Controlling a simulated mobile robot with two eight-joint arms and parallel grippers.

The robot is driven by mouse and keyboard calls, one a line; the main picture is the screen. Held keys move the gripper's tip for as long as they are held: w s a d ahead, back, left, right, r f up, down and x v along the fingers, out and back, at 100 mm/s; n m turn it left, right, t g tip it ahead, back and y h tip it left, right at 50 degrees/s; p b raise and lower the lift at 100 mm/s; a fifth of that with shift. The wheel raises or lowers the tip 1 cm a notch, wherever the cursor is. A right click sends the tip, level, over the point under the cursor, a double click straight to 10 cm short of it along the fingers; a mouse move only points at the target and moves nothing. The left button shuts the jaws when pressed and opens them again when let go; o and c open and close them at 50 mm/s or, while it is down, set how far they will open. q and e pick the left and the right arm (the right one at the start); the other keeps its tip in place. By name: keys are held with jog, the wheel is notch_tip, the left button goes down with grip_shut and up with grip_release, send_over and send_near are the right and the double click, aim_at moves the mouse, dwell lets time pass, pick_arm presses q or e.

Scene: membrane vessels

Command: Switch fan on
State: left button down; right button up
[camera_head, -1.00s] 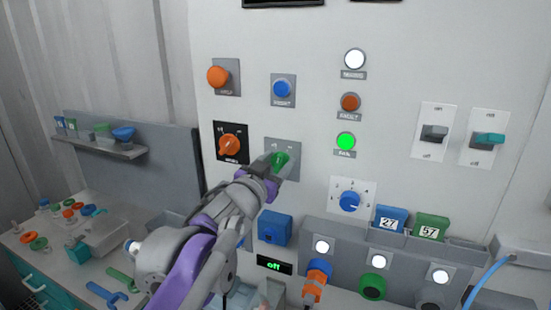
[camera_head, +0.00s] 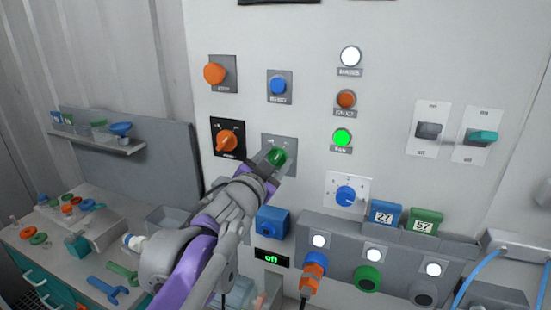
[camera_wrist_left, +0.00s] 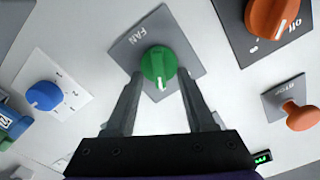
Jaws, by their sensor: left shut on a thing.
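The green fan knob (camera_head: 277,157) sits on a grey square plate (camera_head: 287,143) on the white panel. In the left wrist view the knob (camera_wrist_left: 158,65) shows a white mark at its lower edge, and its tilted plate is labelled FAN. My left gripper (camera_head: 268,160) reaches it from the lower left and is shut on it. In the wrist view the two fingers (camera_wrist_left: 160,76) lie on either side of the knob. My right gripper is not in view.
An orange rotary switch (camera_head: 227,141) is left of the knob, with a blue button (camera_head: 278,86) above. A green lamp (camera_head: 342,138) is lit to the right. A blue dial (camera_head: 346,194) and a blue box (camera_head: 272,222) are close by.

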pick_arm(q)
jog(key=shift+c, duration=1.3)
grip_release()
jog(key=shift+s, duration=0.15)
jog(key=shift+s+a+f, duration=0.1)
jog(key=shift+s+a, duration=0.1)
jog(key=shift+s, duration=0.1)
jog(key=b+v, duration=0.2)
jog(key=v, duration=0.8)
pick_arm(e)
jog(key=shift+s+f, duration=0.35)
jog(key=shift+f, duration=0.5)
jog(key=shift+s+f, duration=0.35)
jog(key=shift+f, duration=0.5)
